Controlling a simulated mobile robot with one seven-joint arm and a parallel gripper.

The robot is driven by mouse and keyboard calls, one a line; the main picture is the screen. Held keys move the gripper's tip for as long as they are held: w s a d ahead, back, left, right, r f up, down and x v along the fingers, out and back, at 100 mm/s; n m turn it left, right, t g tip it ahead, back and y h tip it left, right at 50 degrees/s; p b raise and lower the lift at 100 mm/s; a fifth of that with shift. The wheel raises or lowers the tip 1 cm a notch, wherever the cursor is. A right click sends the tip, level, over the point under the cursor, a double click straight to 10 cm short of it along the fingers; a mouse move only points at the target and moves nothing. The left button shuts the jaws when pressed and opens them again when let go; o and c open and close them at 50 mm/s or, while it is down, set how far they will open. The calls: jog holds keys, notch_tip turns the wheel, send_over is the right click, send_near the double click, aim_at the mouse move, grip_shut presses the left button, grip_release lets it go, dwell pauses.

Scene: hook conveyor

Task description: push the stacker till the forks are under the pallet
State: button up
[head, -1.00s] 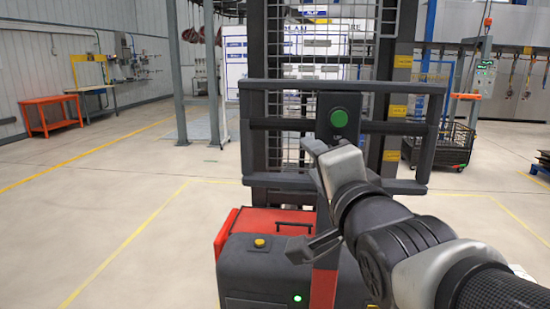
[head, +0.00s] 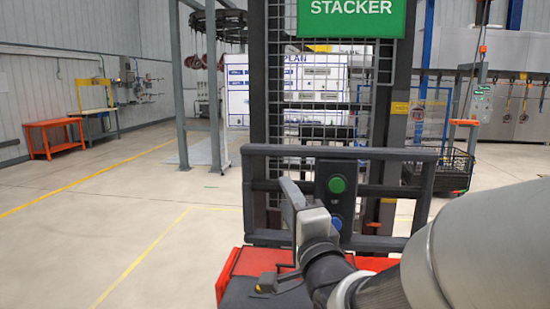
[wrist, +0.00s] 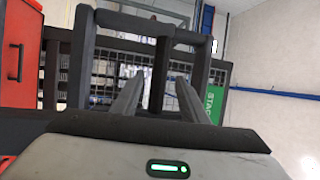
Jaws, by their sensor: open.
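The stacker (head: 238,270) fills the middle of the head view, with a red and dark body, a tall mesh mast and a green STACKER sign (head: 350,18). Its dark handle frame (head: 425,190) carries a panel with a green button (head: 337,185) and a blue button. The forks and pallet are hidden.
Open floor with yellow lines (head: 140,258) lies to the left. A white PLAN board (head: 238,92) and grey posts (head: 215,100) stand beyond the mast. An orange table (head: 53,135) is far left. A dark mesh crate (head: 450,170) is at right.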

jog(key=x, duration=0.9)
jog(key=shift+p, duration=0.3)
jog(key=shift+c, duration=0.2)
jog(key=shift+w, duration=0.1)
grip_shut()
